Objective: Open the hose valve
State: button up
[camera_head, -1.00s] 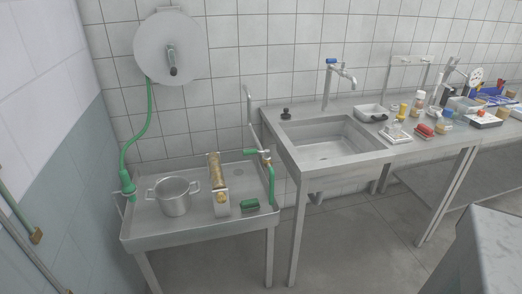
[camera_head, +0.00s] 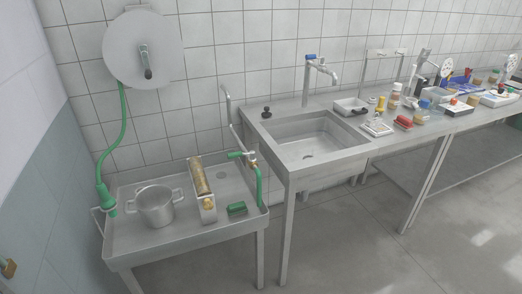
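A valve with a green lever handle (camera_head: 237,155) and a brass body (camera_head: 252,162) stands at the right rear of the low steel tray table. A short green hose (camera_head: 260,186) bends down from it at the table's right edge. The green handle points left, roughly level. A longer green hose (camera_head: 122,130) hangs from the round wall reel (camera_head: 143,50) and ends in a green nozzle (camera_head: 106,198) at the tray table's left edge. My gripper is not in view.
The tray table (camera_head: 180,236) holds a steel pot (camera_head: 156,206), a brass cylinder unit (camera_head: 203,188) and a green block (camera_head: 237,209). A sink (camera_head: 308,145) stands right of it, with a cluttered bench beyond. Floor (camera_head: 350,245) in front is clear.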

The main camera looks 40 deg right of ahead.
aim_at(236, 154)
jog(key=u, duration=1.55)
jog(key=k, duration=0.1)
jog(key=z, duration=2.75)
jog(key=k, duration=0.9)
jog(key=u, duration=0.2)
jog(key=i, duration=0.7)
jog(key=z, duration=0.05)
